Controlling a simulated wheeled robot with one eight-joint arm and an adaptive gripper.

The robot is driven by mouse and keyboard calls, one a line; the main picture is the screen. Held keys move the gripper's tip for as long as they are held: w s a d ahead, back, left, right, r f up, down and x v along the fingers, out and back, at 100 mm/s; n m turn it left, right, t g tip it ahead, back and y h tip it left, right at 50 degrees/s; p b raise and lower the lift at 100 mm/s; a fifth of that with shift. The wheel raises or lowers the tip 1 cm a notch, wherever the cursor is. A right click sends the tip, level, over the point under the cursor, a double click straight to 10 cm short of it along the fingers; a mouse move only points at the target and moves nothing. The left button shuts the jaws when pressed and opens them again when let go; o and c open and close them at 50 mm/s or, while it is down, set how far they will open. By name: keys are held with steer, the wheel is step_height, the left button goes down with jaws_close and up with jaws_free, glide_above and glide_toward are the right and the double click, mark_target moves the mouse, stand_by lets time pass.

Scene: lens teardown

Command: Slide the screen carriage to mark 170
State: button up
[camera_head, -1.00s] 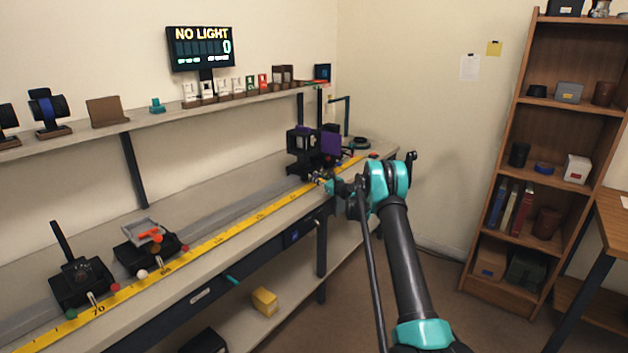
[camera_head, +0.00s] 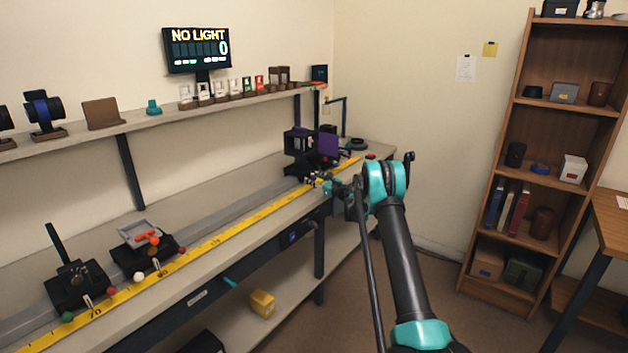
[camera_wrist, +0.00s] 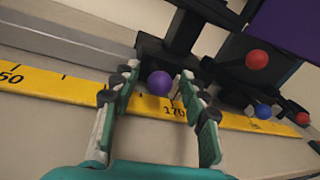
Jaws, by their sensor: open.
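A black carriage (camera_wrist: 180,48) with a purple ball knob (camera_wrist: 160,83) stands at the far end of the rail. The knob lies between the fingers of my gripper (camera_wrist: 158,92), which is open around it. A gap shows at the right finger; contact at the left finger is unclear. The "170" label of the yellow scale (camera_wrist: 60,84) lies just right of the knob, between the fingers. A purple panel (camera_wrist: 292,30) rises at the right; I cannot tell which carriage bears it. In the head view my gripper (camera_head: 320,181) is at the bench's far end, beside the dark carriages (camera_head: 298,143).
Two other black carriages (camera_head: 78,285) (camera_head: 140,250) sit at the near end of the rail. Right of the purple knob are a red ball (camera_wrist: 257,60) and a blue ball (camera_wrist: 263,110). The display (camera_head: 197,50) reads "NO LIGHT" and 0. The rail between the groups is clear.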

steer(key=v, duration=1.1)
steer(key=shift+s+d, duration=0.25)
steer(key=shift+s, duration=0.05)
steer(key=s+a+r+n+g+h, duration=0.1)
steer(key=s+r+n+g+h, duration=0.2)
steer(key=s+n, duration=0.7)
steer(key=s+a+r+n+g+h, duration=0.1)
steer(key=s+r+n+g, duration=0.3)
steer(key=s, duration=1.3)
steer(key=s+d+f+n+h, duration=0.2)
steer(key=s+d+n, duration=0.2)
steer(key=s, duration=0.8)
steer(key=s+d+f+n+g+h, duration=0.1)
steer(key=s+d+f+n+h, duration=0.2)
steer(key=s, duration=0.8)
steer(key=s+d+f+n+g+h, duration=0.1)
steer(key=s+d+n, duration=0.3)
steer(key=s, duration=0.8)
steer(key=shift+s+d+f+n+h, duration=0.35)
steer(key=shift+f+h, duration=0.4)
steer(key=shift+h, duration=0.15)
